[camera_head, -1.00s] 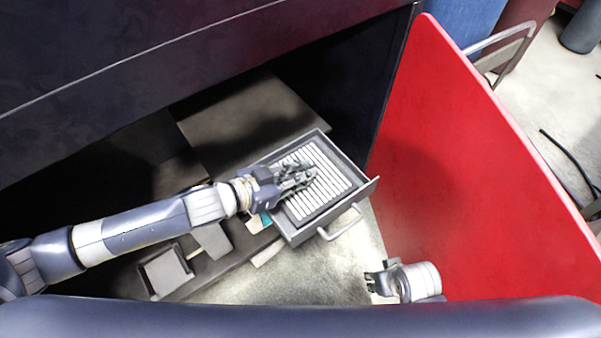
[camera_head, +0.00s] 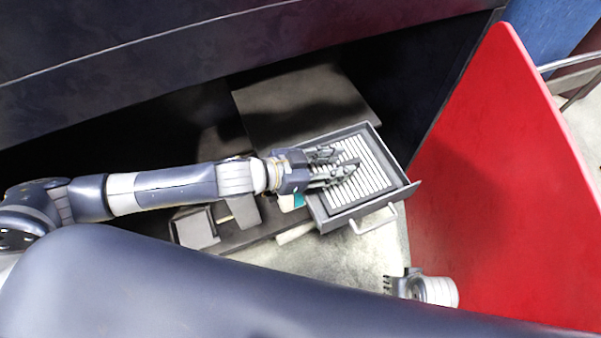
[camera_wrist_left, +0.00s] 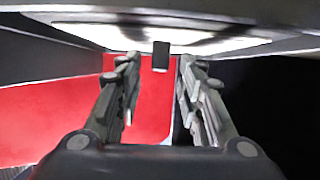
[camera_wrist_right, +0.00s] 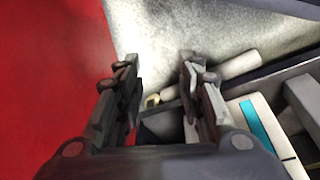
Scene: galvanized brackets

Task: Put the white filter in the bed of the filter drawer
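The white filter (camera_head: 370,179), a panel of white slats, lies inside the grey filter drawer (camera_head: 349,217), which is pulled out. It appears flat within the drawer walls; its left part is hidden under my left gripper. My left gripper (camera_head: 345,166) is over the filter's left half with its fingers apart. In the left wrist view the fingers (camera_wrist_left: 155,90) are also apart, with nothing clearly held between them. My right gripper (camera_head: 388,284) is low at the front right, away from the drawer. In the right wrist view its fingers (camera_wrist_right: 160,85) are apart and empty.
A red panel (camera_head: 510,190) stands right of the drawer. A dark cabinet wall (camera_head: 200,70) rises behind. A small grey open box (camera_head: 195,229) and a teal-marked white piece (camera_wrist_right: 258,128) are left of the drawer. Pale floor (camera_head: 355,255) in front is clear.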

